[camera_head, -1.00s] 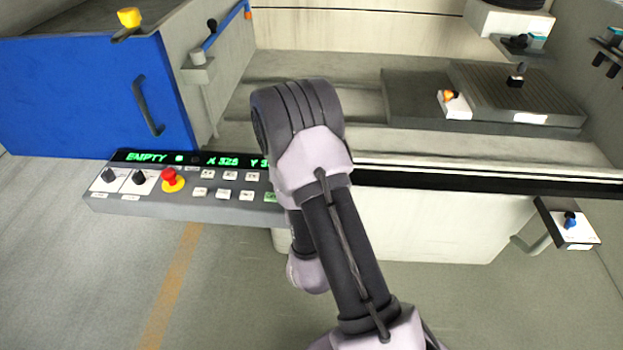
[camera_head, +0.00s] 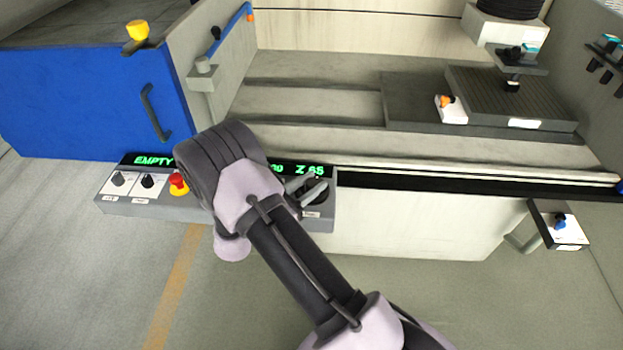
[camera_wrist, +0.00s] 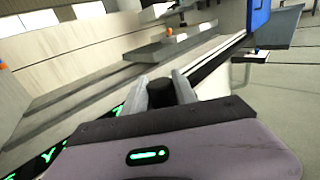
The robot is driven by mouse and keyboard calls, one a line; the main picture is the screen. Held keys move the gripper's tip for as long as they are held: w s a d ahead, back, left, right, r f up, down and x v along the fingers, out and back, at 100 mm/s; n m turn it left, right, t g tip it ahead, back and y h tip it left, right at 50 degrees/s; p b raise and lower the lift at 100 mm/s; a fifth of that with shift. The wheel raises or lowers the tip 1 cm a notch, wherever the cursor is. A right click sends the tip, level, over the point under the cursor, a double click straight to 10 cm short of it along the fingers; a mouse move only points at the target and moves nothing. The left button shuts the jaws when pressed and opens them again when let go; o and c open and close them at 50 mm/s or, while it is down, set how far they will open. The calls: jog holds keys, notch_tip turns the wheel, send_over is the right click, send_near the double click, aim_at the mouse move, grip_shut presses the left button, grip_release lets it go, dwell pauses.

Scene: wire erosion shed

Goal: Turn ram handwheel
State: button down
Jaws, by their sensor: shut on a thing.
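The ram handwheel (camera_head: 319,197) is a dark round control at the right end of the grey control panel (camera_head: 325,222), partly covered by my gripper. In the wrist view, a short black cylindrical part of it (camera_wrist: 160,91) stands between my fingers. My gripper (camera_head: 305,188) is shut on this part, one grey finger on each side. The wrist view shows my gripper (camera_wrist: 160,88) too. My arm hides the middle of the panel and its buttons. The green display shows "EMPTY" and "Z 65".
A red emergency stop (camera_head: 178,183) and two black knobs sit at the panel's left. A blue cabinet (camera_head: 85,100) stands behind at left. A machine bed with a dark grooved block (camera_head: 515,100) lies behind. A small bracket with a blue knob (camera_head: 560,224) juts out at right.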

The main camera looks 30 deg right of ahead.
jog(key=shift+m+g, duration=0.5)
jog(key=shift+g, duration=0.3)
jog(key=c, duration=1)
grip_release()
jog(key=shift+d, duration=0.2)
jog(key=shift+a, duration=0.1)
jog(key=s+a+p, duration=0.2)
jog(key=a+p, duration=0.2)
jog(key=a, duration=1.3)
jog(key=shift+s+p, duration=0.3)
jog(key=shift+s, duration=0.05)
